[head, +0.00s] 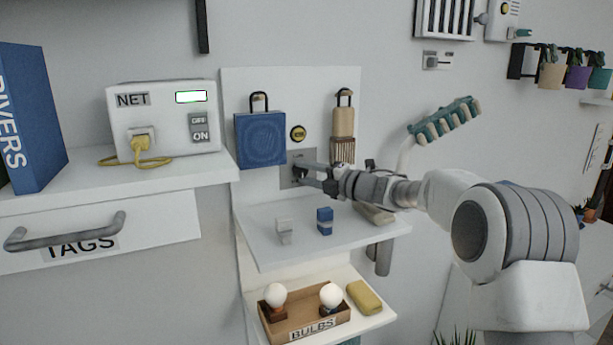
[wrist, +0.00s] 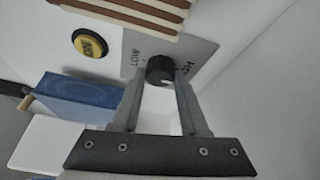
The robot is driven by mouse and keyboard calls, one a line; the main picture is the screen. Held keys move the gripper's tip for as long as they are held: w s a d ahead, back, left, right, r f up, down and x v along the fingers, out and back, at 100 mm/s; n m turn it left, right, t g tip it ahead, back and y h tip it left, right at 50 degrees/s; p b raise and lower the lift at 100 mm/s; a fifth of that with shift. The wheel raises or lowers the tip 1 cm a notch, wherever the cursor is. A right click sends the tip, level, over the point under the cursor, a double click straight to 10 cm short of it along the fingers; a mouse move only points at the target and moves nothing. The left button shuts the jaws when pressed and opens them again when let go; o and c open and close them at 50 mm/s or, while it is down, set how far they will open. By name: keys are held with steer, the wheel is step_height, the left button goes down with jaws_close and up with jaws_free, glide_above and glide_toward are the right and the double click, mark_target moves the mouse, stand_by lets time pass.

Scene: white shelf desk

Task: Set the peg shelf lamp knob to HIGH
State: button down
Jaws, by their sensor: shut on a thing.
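The lamp knob (wrist: 160,70) is a small dark round knob on a grey wall plate (wrist: 186,48). In the wrist view the plate carries the word LOW beside the knob and a partly hidden label starting with H on the other side. My gripper (wrist: 162,78) has its two fingertips on either side of the knob and is shut on it. I cannot tell which label the knob points to. In the head view my gripper (head: 304,172) reaches from the right to the plate (head: 299,158), and its fingers hide most of the knob.
A yellow round button (head: 298,133) sits above the plate, between a hanging blue pouch (head: 260,139) and a hanging brush (head: 343,122). Below, a shelf (head: 285,251) holds a small blue block (head: 324,221) and a white piece (head: 285,232). A NET box (head: 165,120) stands left.

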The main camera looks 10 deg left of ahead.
stand_by(0.3)
steer(key=shift+c, duration=2.2)
jaws_free()
steer(key=shift+d, duration=0.1)
steer(key=b+v, duration=0.3)
steer(key=v, duration=1.4)
steer(key=shift+d+f, duration=0.1)
